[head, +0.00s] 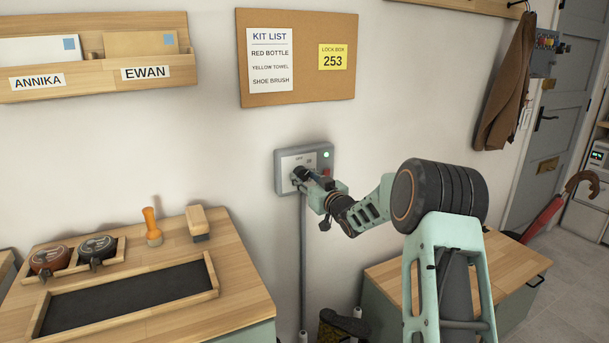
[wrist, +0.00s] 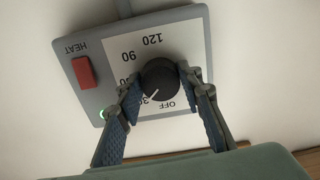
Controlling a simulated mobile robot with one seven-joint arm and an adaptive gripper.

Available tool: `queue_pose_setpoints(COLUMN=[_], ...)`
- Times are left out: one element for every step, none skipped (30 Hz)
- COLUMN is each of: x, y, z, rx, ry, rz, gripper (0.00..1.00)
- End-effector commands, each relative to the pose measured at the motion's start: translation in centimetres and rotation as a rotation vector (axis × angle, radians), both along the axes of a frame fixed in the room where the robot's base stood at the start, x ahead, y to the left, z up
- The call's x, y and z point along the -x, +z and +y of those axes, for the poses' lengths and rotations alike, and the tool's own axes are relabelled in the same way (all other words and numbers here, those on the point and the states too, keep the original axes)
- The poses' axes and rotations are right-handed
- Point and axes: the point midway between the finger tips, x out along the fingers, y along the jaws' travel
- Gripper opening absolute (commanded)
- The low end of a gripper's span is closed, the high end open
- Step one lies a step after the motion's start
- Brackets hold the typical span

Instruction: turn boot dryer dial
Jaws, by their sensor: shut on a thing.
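The boot dryer control box (head: 282,162) is fixed to the wall, with its dial mostly hidden behind my gripper (head: 303,178) in the head view. In the wrist view the round black dial (wrist: 160,78) sits on a white scale marked OFF, 30, 90 and 120, with one mark partly hidden by a finger. Its white pointer line is at or near 30. My gripper (wrist: 158,82) is shut on the dial, one blue-padded finger on each side. The red HEAT switch (wrist: 84,72) is beside the scale, and a green light (wrist: 102,114) glows on the box.
A grey conduit (head: 303,260) runs down the wall below the box. A wooden bench with a dark tray (head: 130,297), tins and brushes stands left; another wooden-topped cabinet (head: 392,272) is right. A cork board (head: 297,92) hangs above. The wall around the box is clear.

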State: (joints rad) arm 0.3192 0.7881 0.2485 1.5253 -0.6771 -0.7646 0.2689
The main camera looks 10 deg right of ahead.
Motion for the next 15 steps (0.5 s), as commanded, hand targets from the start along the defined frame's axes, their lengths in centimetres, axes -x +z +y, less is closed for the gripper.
queue_pose_setpoints(x=[0.02,0.02,0.03,0.03,0.03,0.03,0.03,0.04,0.04,0.04,0.04,0.05,0.05,0.05,0.05], y=[0.14,0.15,0.18,0.17,0.15,0.14,0.13,0.12,0.14,0.16,0.16,0.16,0.15,0.12,0.10], z=[-0.09,-0.07,-0.02,-0.05,-0.08,-0.03,0.00,-0.01,-0.01,-0.01,-0.02,0.02,0.05,0.00,-0.01], rx=[-0.044,-0.071,-0.107,-0.134,-0.162,-0.198,-0.225,-0.252,-0.289,-0.315,-0.342,-0.378,-0.406,-0.432,-0.468], ry=[-0.001,-0.001,0.000,-0.001,-0.001,-0.001,-0.001,-0.001,-0.001,-0.001,-0.001,-0.001,-0.001,-0.001,-0.002], rz=[0.015,0.024,0.035,0.043,0.054,0.065,0.074,0.083,0.095,0.103,0.112,0.124,0.133,0.141,0.154], gripper=[0.09,0.09,0.09,0.09,0.09,0.09,0.09,0.09,0.09,0.09,0.09,0.09,0.09,0.09,0.09])
